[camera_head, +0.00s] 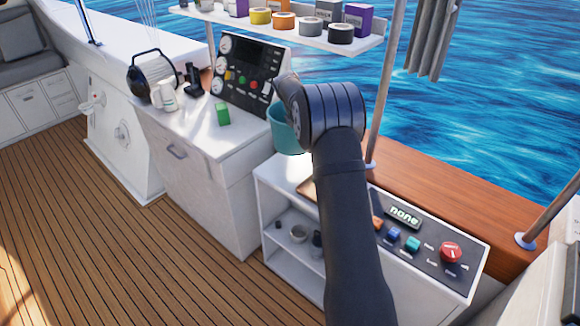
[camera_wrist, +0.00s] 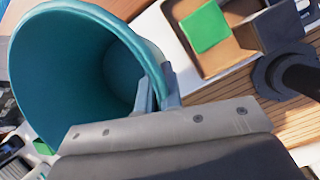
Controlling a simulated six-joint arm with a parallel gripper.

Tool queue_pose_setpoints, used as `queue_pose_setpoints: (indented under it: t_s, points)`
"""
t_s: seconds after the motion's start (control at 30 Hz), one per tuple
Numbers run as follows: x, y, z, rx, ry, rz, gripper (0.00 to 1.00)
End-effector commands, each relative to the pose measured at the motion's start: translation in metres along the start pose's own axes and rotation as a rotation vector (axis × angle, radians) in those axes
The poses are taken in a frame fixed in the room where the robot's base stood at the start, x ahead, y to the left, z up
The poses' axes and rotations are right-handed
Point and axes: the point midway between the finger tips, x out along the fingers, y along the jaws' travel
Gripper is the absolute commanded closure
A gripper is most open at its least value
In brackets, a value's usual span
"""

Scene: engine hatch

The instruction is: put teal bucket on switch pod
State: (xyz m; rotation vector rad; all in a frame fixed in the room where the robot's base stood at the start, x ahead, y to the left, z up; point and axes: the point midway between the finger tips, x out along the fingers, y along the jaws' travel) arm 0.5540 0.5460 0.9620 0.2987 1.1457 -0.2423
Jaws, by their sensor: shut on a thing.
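The teal bucket (camera_head: 285,132) hangs at the end of my arm in the head view, between the white counter and the lower cabinet. It fills the upper left of the wrist view (camera_wrist: 65,70), mouth towards the camera. My gripper (camera_wrist: 158,88) is shut on its rim, one finger inside and one outside. In the head view the fingers are hidden behind the wrist. A dark switch panel (camera_head: 455,273), with a display reading "none" and coloured buttons, lies on the lower cabinet. An upright panel (camera_head: 250,78) with gauges and buttons stands behind the counter. I cannot tell which one is the switch pod.
A green block (camera_head: 222,114), mugs (camera_head: 164,97) and a round black lamp-like thing (camera_head: 146,75) stand on the counter (camera_head: 190,130). A shelf (camera_head: 290,36) with tape rolls and boxes hangs above. The wrist view shows a green square (camera_wrist: 205,27) in a wooden tray (camera_wrist: 215,65).

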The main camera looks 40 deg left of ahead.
Motion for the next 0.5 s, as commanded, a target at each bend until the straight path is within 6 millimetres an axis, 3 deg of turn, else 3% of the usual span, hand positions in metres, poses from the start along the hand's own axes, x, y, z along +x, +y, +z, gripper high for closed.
queue_pose_setpoints:
  t_s: [0.17,0.5]
  points:
    - [0.010,0.007,-0.006,-0.065,0.009,0.026,1.00]
    - [0.059,0.001,-0.026,-0.070,0.008,0.029,1.00]
